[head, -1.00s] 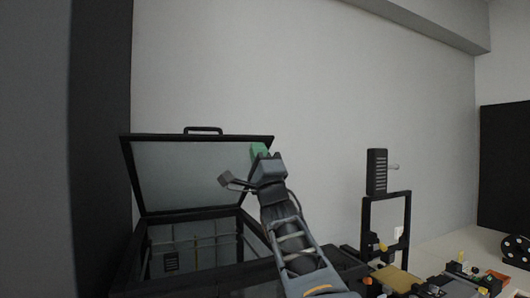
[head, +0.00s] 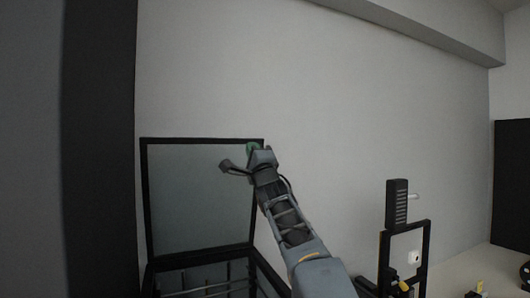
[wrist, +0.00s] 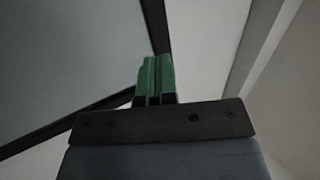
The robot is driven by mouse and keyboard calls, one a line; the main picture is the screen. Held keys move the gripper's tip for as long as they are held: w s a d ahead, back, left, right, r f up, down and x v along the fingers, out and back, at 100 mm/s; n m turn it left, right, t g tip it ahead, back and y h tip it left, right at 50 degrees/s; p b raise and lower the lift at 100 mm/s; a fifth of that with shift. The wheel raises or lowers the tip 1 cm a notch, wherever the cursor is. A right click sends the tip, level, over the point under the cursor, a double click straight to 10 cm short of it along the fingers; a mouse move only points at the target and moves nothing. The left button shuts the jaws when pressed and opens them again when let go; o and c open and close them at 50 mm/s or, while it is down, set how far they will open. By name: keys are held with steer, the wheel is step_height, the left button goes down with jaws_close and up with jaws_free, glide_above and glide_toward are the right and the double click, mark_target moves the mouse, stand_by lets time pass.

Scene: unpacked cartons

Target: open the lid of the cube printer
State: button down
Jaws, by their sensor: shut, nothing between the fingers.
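The cube printer (head: 154,281) is a black-framed box at the lower left of the head view. Its lid (head: 195,200), a grey panel in a black frame, stands raised, about upright, above the box. My gripper (head: 252,148) is at the lid's upper right corner, its green fingers against or very near the frame; I cannot tell whether they touch. In the wrist view the green fingers (wrist: 155,75) are shut together with nothing between them, and the lid's dark frame (wrist: 157,28) runs just behind them. The lid's handle is not visible now.
A second printer with a black upright frame (head: 425,255) stands at the right, beyond my arm. A plain grey wall (head: 330,110) is behind. A dark panel (head: 512,190) stands at the far right. Air above the lid is free.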

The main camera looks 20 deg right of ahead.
steer(key=shift+w+r, duration=0.2)
steer(key=shift+w, duration=0.45)
